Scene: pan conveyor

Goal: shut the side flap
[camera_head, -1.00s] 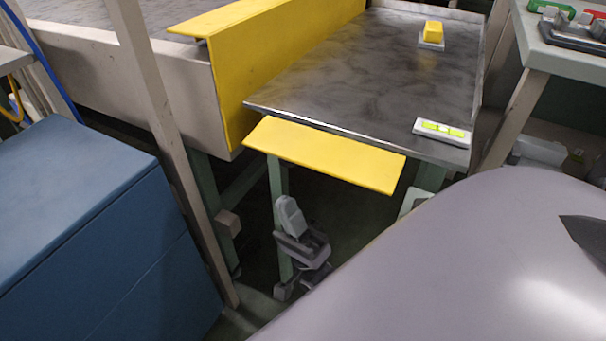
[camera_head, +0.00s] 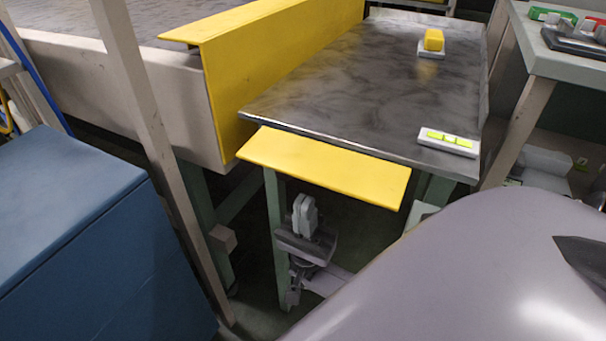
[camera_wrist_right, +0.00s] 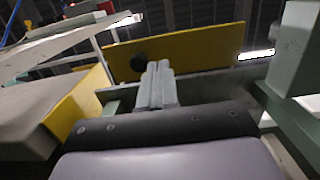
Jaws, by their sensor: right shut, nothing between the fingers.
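The side flap is a flat yellow panel (camera_head: 330,168) along the near end of the grey metal table, sloping slightly down toward me. In the right wrist view the yellow flap (camera_wrist_right: 195,50) stretches across above the fingers, with a dark round spot on it. My right gripper (camera_head: 303,205) is below the flap near the table's green leg. It is shut and empty, fingers pointing up. In the right wrist view the closed fingers (camera_wrist_right: 157,75) overlap the flap's lower edge; I cannot tell whether they touch it. My left gripper is not in view.
A tall yellow guard (camera_head: 235,95) stands along the table's left side, beside the conveyor. A beige post (camera_head: 140,90) and a blue cabinet (camera_head: 75,220) are at left. A white box with yellow-green marks (camera_head: 447,142) and a yellow button (camera_head: 433,40) sit on the table.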

